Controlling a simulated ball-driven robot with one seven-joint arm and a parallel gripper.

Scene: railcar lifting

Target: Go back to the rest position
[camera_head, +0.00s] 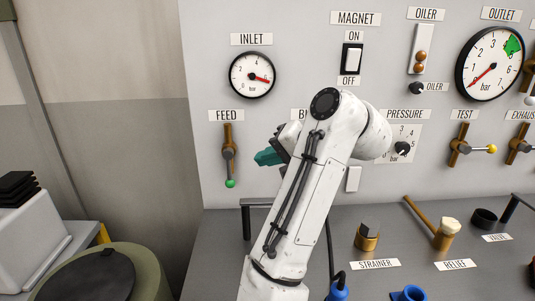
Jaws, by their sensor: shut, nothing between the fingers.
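My gripper (266,157) shows its teal fingers at the middle left of the view, beside my white arm. It is shut and empty, pointing left in front of the grey panel (290,25). It is to the right of the FEED valve lever (228,155), which hangs straight down with a green ball at its lower end. From this view I see a gap in the picture between fingers and lever. My forearm covers part of the panel behind it, including most of a label starting with B.
The panel carries the INLET gauge (252,75), MAGNET switch (352,58), PRESSURE knob (402,149), TEST lever (470,148) and OUTLET gauge (490,63). The bench below holds the STRAINER fitting (366,238) and RELIEF part (446,234). A dark-topped drum (95,278) stands at lower left.

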